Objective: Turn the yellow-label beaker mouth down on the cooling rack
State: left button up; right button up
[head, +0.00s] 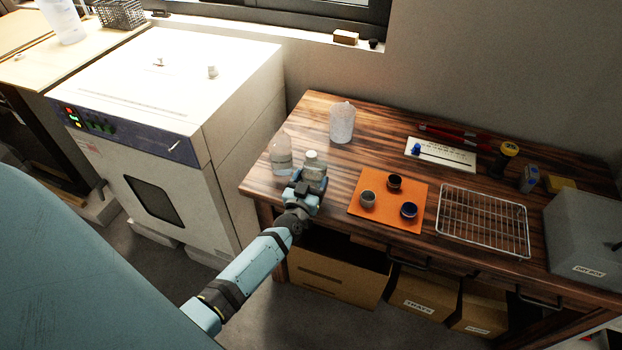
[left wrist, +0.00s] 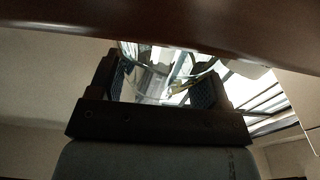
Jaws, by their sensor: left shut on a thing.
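My left gripper (head: 306,188) is at the front left of the wooden table, shut on a clear glass vessel (head: 315,164) with a pale round top. In the left wrist view the gripper (left wrist: 162,88) has glass (left wrist: 150,72) with a curved rim between its fingers. The wire cooling rack (head: 483,222) lies empty at the right of the table, well away from the gripper. My right gripper is not in view.
A clear bottle (head: 281,153) stands just left of the held vessel, and a whitish beaker (head: 342,123) behind it. An orange mat (head: 386,213) with three small cups lies between gripper and rack. A grey box (head: 585,235) stands right of the rack. The white oven (head: 165,110) is left.

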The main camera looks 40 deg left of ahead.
pick_arm(q)
jog(key=shift+f, duration=0.3)
dwell(0.5)
jog(key=o, duration=1.1)
jog(key=v, duration=1.3)
jog(key=shift+s, duration=0.4)
